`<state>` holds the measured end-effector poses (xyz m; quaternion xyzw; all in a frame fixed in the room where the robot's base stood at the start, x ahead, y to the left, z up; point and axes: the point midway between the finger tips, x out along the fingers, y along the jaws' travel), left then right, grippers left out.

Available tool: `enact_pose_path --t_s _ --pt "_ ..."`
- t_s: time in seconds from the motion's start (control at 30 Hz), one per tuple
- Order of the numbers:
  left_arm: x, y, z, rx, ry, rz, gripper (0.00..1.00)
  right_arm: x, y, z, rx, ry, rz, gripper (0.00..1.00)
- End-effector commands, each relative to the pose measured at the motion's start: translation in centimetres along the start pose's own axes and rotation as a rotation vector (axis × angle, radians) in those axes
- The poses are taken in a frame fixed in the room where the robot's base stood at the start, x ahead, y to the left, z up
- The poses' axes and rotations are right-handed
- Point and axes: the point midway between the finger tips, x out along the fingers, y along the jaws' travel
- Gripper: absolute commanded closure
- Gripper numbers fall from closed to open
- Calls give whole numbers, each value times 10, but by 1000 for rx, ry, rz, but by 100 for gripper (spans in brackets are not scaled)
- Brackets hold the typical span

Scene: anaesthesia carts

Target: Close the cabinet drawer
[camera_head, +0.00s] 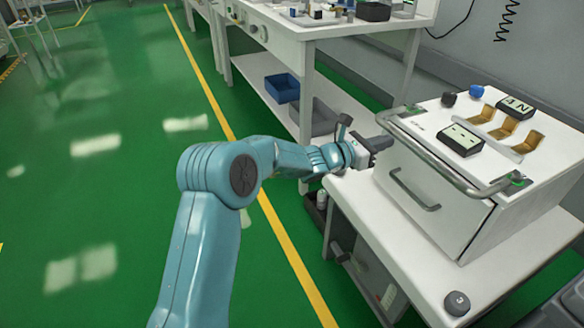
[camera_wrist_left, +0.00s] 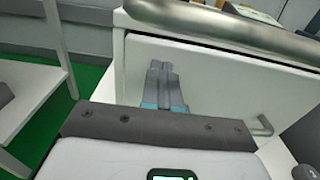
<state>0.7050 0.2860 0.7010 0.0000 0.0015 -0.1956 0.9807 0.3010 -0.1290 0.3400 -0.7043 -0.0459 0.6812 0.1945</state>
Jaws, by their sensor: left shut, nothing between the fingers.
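The white cabinet (camera_head: 543,187) stands on a white table at the right. Its drawer front (camera_head: 456,216) bears a grey bar handle (camera_head: 415,192), and a thick grey rail (camera_head: 440,164) runs above it. How far the drawer stands out is unclear. My left gripper (camera_head: 383,143) is shut and empty near the upper left end of the drawer front, below the rail's left end. In the left wrist view, the closed fingers (camera_wrist_left: 161,72) point at the left part of the drawer front (camera_wrist_left: 220,85); contact is unclear. The handle (camera_wrist_left: 262,126) is at lower right there. My right gripper is out of view.
Dark and blue knobs, labelled black boxes and gold brackets sit on the cabinet top. The white table (camera_head: 405,262) has a round dark knob (camera_head: 457,303) at its front. A white workbench (camera_head: 340,28) with a blue bin (camera_head: 282,88) stands behind. Green floor at left is clear.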

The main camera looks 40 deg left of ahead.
Motion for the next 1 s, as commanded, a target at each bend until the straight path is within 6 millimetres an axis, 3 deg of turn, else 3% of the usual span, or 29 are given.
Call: enact_pose_path --t_s 0.3,1.0 --pt "13 1 0 1 0 2 100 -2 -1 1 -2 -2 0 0" --pt "6 5 0 0 -1 -1 100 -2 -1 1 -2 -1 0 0"
